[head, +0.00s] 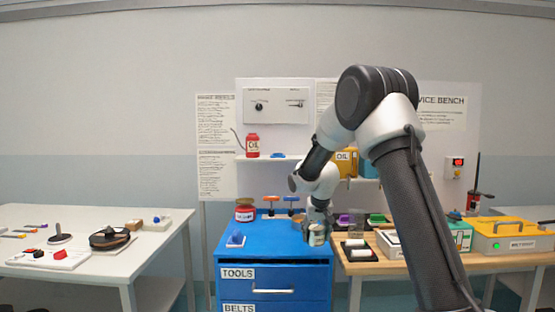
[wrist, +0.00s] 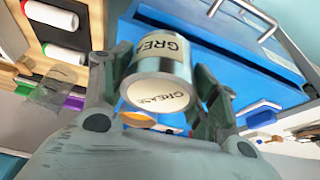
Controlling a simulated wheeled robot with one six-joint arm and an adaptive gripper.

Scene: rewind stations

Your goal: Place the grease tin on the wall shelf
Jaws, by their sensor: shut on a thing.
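The grease tin (wrist: 160,70) is a silver can with cream labels reading GREASE; it fills the middle of the wrist view. My gripper (wrist: 158,88) is shut on it, with one finger on each side. In the head view the tin (head: 316,236) hangs in my gripper (head: 317,222) at the right front edge of the blue cabinet's top. The wall shelf (head: 272,157) is a white ledge on the back panel, above and behind the cabinet. My arm hides its right part.
A red oil can (head: 252,145) and a small blue item (head: 280,155) stand on the shelf. A red tin (head: 245,210) and orange-topped items stand at the back of the blue cabinet (head: 262,240). A wooden bench (head: 372,266) with rolls and cases is at right.

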